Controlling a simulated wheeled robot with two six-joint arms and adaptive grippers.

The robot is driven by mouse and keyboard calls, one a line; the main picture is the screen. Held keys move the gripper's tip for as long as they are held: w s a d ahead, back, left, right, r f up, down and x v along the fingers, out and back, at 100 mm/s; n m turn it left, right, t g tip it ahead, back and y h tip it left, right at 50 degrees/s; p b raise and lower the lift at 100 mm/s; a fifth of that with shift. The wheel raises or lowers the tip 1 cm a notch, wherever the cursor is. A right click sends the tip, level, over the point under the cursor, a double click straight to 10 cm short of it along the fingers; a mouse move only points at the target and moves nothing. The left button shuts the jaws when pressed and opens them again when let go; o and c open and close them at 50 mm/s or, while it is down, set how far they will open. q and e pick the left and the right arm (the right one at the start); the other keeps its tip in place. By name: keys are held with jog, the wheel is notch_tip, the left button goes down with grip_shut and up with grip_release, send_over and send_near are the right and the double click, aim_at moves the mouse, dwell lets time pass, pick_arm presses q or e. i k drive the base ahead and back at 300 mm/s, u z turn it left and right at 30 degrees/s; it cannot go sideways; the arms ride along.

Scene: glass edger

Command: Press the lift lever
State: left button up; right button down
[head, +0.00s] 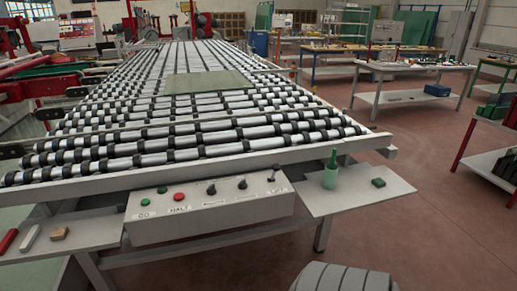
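Nothing touches the lever. Neither of my grippers is in view.
The roller conveyor (200,130) with a glass pane (207,82) lies behind the box. A right shelf (345,191) holds a cup (331,173) and a green block (378,183). A left shelf (85,233) holds a tan block (60,233). The space above the box is clear.

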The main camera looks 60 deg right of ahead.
aim_at(276, 167)
jog(key=z, duration=0.3)
jog(key=i, duration=0.6)
jog(key=z, duration=0.9)
jog(key=i, duration=0.3)
jog(key=z, duration=0.3)
